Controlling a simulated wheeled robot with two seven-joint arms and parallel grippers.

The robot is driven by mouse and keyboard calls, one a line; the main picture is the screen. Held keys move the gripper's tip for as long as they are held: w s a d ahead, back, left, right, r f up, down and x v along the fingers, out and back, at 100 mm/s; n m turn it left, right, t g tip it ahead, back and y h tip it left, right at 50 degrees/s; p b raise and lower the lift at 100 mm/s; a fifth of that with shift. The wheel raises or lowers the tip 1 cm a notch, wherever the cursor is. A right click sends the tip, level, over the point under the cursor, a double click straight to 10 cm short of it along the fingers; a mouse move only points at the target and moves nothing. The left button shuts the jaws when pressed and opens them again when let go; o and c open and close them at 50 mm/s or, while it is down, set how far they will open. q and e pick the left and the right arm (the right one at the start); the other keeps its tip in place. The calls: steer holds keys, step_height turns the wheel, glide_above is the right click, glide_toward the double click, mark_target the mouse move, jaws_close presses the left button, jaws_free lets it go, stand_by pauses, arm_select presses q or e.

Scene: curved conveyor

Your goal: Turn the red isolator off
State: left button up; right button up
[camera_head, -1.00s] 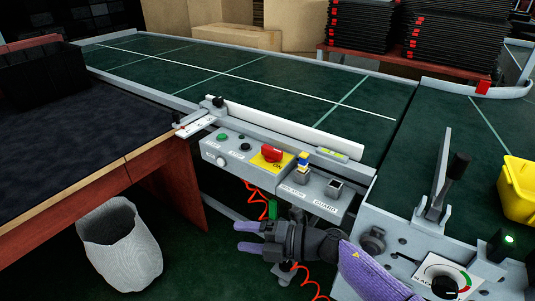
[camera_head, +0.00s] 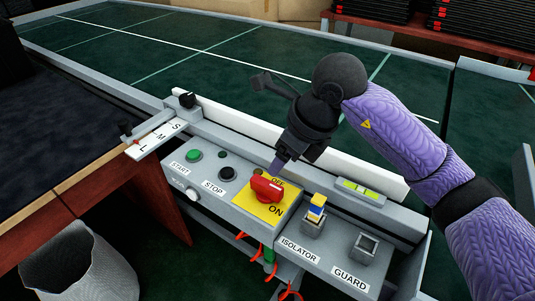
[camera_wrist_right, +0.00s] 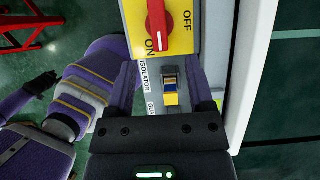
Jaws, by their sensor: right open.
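The red isolator knob (camera_head: 266,187) sits on a yellow plate (camera_head: 244,193) on the grey control panel. Its handle lies toward the ON label; OFF is at the plate's upper corner. My right gripper (camera_head: 280,163) is above the panel, pointing down just behind the knob. In the wrist view the red knob (camera_wrist_right: 156,18) shows ahead, in line with the gap between the open fingers (camera_wrist_right: 160,72). No contact with the knob is clear.
On the panel are a green START button (camera_head: 194,154), a dark STOP button (camera_head: 227,173), a yellow-and-blue isolator key piece (camera_head: 316,208) and a GUARD socket (camera_head: 366,246). A white rail (camera_head: 225,120) and the green conveyor (camera_head: 220,60) lie behind. A grey bin (camera_head: 85,270) stands at lower left.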

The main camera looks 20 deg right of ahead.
mark_target(267, 183)
steer(key=b+x, duration=0.5)
steer(key=x, duration=0.5)
steer(key=shift+s, duration=0.1)
steer(key=shift+r, duration=0.15)
steer(key=shift+c, duration=1.5)
jaws_close()
arm_select(q)
steer(key=f, duration=0.1)
steer(key=s+f, duration=0.1)
steer(key=f, duration=0.1)
steer(key=s+f, duration=0.1)
steer(key=shift+a+f, duration=0.1)
steer(key=shift+f, duration=0.2)
